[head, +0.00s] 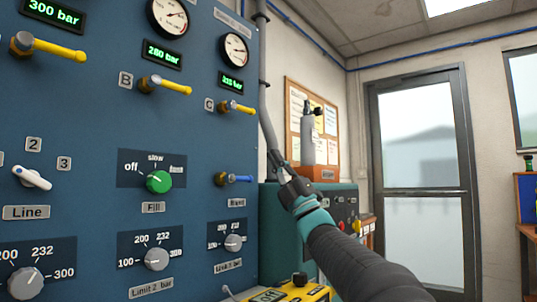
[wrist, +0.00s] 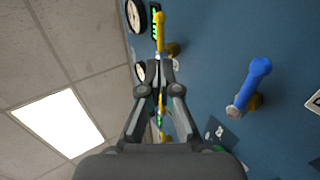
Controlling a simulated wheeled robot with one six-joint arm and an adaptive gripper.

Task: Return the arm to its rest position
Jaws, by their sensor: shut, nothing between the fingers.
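My gripper (head: 275,158) is in front of the right edge of the blue panel, at the end of my dark arm reaching in from the lower right. Its fingers are shut and empty; they also show in the wrist view (wrist: 160,72). A blue-handled valve (head: 236,179) is on the panel left of my gripper, apart from it. The same blue handle (wrist: 251,84) is right of the fingers in the wrist view. A yellow valve handle (wrist: 160,32) shows beyond the fingertips. The rest position itself is not marked in view.
The blue panel (head: 100,100) carries gauges, yellow valves and knobs, including a green Fill knob (head: 158,181). A teal cabinet (head: 345,205) with buttons stands behind my arm. A yellow device (head: 300,290) is low in front. A glass door (head: 424,150) is at the right.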

